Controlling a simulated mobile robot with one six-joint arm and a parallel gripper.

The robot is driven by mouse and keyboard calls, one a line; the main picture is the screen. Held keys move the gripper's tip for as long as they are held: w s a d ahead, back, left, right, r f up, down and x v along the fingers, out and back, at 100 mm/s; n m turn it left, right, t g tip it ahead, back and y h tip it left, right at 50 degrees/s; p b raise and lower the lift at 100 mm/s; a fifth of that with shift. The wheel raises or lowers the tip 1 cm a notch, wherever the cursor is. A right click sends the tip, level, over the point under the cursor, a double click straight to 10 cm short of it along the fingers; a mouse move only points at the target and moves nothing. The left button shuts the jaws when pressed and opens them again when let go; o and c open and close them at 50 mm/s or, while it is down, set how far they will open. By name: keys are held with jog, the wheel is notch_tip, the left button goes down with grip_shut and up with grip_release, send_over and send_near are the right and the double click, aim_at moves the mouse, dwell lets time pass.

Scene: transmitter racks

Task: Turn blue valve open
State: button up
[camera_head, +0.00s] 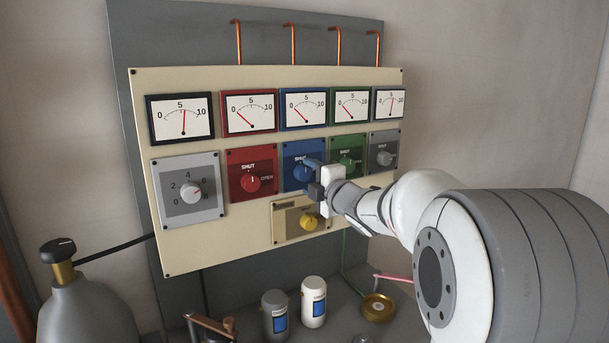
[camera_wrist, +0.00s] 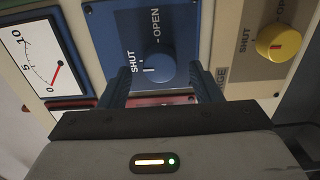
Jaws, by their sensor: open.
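The blue valve panel (camera_head: 292,153) is on the cream board, with SHUT and OPEN marks. Its round blue knob (camera_head: 302,173) also shows in the wrist view (camera_wrist: 153,66), its white mark on the side of the SHUT label. My gripper (camera_head: 312,178) is at the blue knob. In the wrist view its open fingers (camera_wrist: 160,72) stand one on each side of the knob. Whether they touch it I cannot tell. The blue-framed gauge (camera_head: 304,106) above has its needle low, near 0.
Close by are the red valve (camera_head: 250,182), green valve (camera_head: 346,168), grey knob (camera_head: 384,158) and yellow knob (camera_head: 308,223). A grey selector dial (camera_head: 190,191) is at left. Below stand a grey canister (camera_head: 275,315) and a white canister (camera_head: 313,301). A gas cylinder (camera_head: 85,312) is at lower left.

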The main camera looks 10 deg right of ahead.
jog(key=shift+w+a, duration=0.25)
jog(key=shift+w, duration=0.45)
jog(key=shift+c, duration=0.6)
